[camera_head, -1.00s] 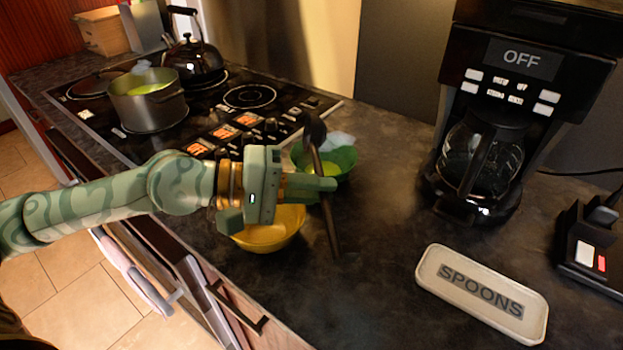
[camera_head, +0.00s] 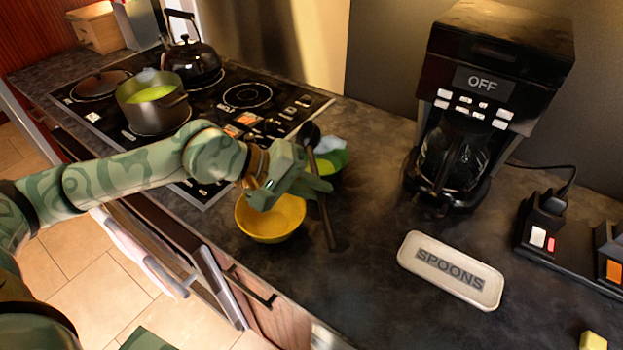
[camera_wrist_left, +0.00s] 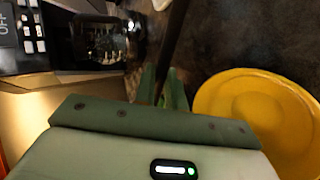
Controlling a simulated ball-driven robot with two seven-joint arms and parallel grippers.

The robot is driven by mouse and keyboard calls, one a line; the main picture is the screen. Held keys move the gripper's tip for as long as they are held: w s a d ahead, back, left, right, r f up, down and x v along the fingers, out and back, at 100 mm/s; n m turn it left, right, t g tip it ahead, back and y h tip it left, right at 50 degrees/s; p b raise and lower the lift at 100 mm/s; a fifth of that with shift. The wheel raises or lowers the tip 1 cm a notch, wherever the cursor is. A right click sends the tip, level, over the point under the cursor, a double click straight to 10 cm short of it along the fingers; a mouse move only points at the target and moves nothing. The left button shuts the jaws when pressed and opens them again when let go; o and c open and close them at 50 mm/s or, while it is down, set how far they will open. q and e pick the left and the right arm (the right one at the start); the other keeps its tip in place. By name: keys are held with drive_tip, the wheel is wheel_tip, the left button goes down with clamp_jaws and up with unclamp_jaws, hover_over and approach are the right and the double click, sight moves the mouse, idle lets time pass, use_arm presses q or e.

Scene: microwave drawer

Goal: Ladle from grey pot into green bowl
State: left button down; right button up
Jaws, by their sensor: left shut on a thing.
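The grey pot (camera_head: 180,103) with green liquid inside stands on the stovetop at the left. The green bowl (camera_head: 341,159) sits on the counter right of the stove, partly hidden behind the ladle and my gripper; some green content shows in it. My left gripper (camera_head: 318,186) is shut on the dark handle of the ladle (camera_head: 324,215). The ladle is steeply tilted, its head up by the green bowl's left rim; whether it holds liquid I cannot tell. In the left wrist view the handle (camera_wrist_left: 175,40) runs between my fingers. My right gripper is out of view.
A yellow bowl (camera_head: 270,222) sits just below my left gripper. A black kettle (camera_head: 192,62) stands behind the pot. The coffee maker (camera_head: 480,90) and the spoon rest (camera_head: 450,270) stand to the right. Counter between the bowls and the spoon rest is clear.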

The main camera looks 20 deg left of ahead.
use_arm(q)
drive_tip(key=g+y+p, duration=0.1)
drive_tip(key=p, duration=0.2)
drive_tip(key=r+g+y+p, duration=0.1)
drive_tip(key=y+p, duration=0.1)
drive_tip(key=p, duration=0.1)
drive_tip(key=shift+r, duration=0.15)
drive_tip(key=g+y+p, duration=0.1)
drive_tip(key=p, duration=0.2)
drive_tip(key=g+y+p, duration=0.1)
drive_tip(key=y+p, duration=0.1)
drive_tip(key=shift+r+p, duration=0.3)
drive_tip(key=shift+p, duration=0.1)
drive_tip(key=y+p, duration=0.1)
drive_tip(key=g+y+p, duration=0.1)
drive_tip(key=p, duration=0.1)
drive_tip(key=shift+r+g+y, duration=0.2)
drive_tip(key=shift+g+y, duration=0.1)
drive_tip(key=shift+y, duration=0.1)
drive_tip(key=shift+f+y, duration=0.1)
drive_tip(key=shift+y, duration=0.2)
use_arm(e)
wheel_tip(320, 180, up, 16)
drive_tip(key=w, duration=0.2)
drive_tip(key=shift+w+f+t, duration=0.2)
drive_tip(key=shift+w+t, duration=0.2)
use_arm(q)
drive_tip(key=shift+f, duration=0.1)
drive_tip(key=shift+s, duration=0.1)
